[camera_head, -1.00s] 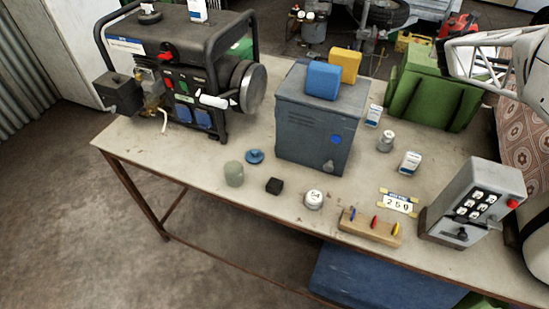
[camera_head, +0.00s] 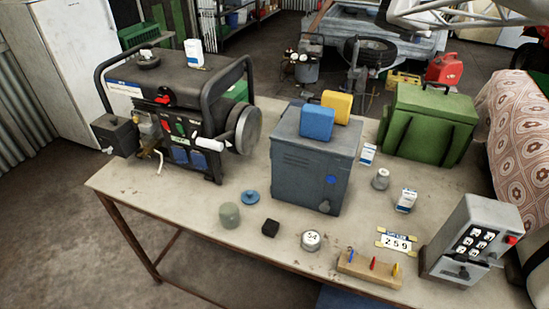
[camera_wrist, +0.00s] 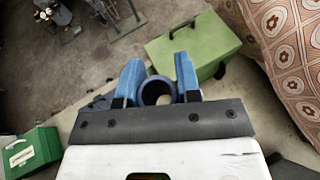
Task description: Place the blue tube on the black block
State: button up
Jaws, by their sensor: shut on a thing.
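The blue tube (camera_wrist: 158,90) shows end-on in the wrist view, a dark blue ring between the two blue fingers. My gripper (camera_wrist: 158,82) is shut on it and holds it. The lower part of the tube is hidden behind the gripper's dark bar. In the head view my gripper and the tube are out of frame; only part of my arm shows at the top right. The black block (camera_head: 270,228) is a small cube on the bench top, between a grey-green cylinder and a round white-topped weight. Nothing sits on it.
Near the block are the grey-green cylinder (camera_head: 229,215), a blue disc (camera_head: 250,198) and the weight (camera_head: 311,240). A tall grey box (camera_head: 310,165) stands behind. A generator (camera_head: 180,115) is left, a switch box (camera_head: 468,240) right. A green case (camera_head: 428,125) is behind.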

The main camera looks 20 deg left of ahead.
jog(key=s+a+f, duration=0.1)
jog(key=s+a, duration=0.3)
jog(key=a, duration=0.3)
jog(key=s+a+f+n+y, duration=0.1)
jog(key=s+a, duration=0.3)
jog(key=a, duration=0.4)
jog(key=s+a+f, duration=0.1)
jog(key=s+a, duration=0.3)
jog(key=a, duration=0.3)
jog(key=s+a+f+n+y, duration=0.2)
jog(key=s+a+f, duration=0.5)
jog(key=s+a, duration=0.35)
jog(key=s+a+f+y, duration=0.1)
jog(key=s+a+f, duration=0.1)
jog(key=s+f, duration=0.65)
jog(key=m+g+h, duration=0.2)
jog(key=m+h, duration=0.3)
jog(key=h, duration=0.1)
send_over(276, 222)
jog(key=shift+f, duration=10.35)
jog(key=shift+f, duration=0.1)
